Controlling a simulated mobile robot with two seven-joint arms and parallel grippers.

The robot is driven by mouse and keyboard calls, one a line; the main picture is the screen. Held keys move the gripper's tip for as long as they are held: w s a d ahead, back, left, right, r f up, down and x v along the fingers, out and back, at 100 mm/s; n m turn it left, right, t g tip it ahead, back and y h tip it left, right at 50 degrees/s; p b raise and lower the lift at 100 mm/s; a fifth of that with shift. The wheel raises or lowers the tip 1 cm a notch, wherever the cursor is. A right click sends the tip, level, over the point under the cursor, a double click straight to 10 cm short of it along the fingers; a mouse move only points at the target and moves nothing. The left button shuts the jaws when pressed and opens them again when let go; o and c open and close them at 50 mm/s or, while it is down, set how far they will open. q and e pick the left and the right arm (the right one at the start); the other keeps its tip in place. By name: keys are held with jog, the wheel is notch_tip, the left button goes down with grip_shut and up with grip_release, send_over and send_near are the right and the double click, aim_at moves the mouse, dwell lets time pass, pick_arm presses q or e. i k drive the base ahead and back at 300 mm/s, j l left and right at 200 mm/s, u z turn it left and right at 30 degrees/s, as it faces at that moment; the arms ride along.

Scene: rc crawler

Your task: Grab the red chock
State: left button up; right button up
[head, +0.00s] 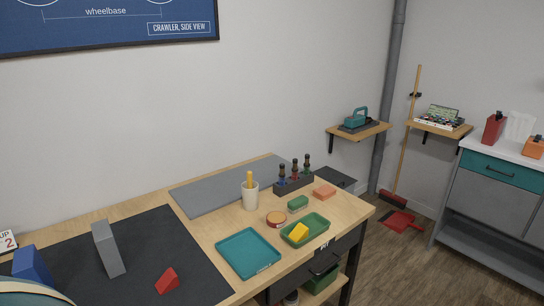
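The red chock (167,281) is a small wedge-shaped block. It lies on the dark mat (150,236) at the lower left of the head view, with clear mat around it. Neither of my grippers shows in this view, and nothing touches the chock.
A tall grey block (108,249) and a blue block (32,264) stand left of the chock. A cup (250,197) and a tool rack (293,186) stand behind.

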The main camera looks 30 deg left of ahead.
aim_at(169, 280)
jog(key=j+u, duration=0.1)
jog(key=u, duration=0.75)
jog(key=i+u, duration=0.15)
jog(key=u, duration=0.3)
jog(key=j+u, duration=0.1)
jog(key=u, duration=0.35)
jog(key=j+z, duration=0.15)
jog(key=z, duration=0.3)
jog(key=j+z, duration=0.15)
jog(key=z, duration=0.25)
jog(key=k+j+z, duration=0.1)
jog(key=z, duration=0.35)
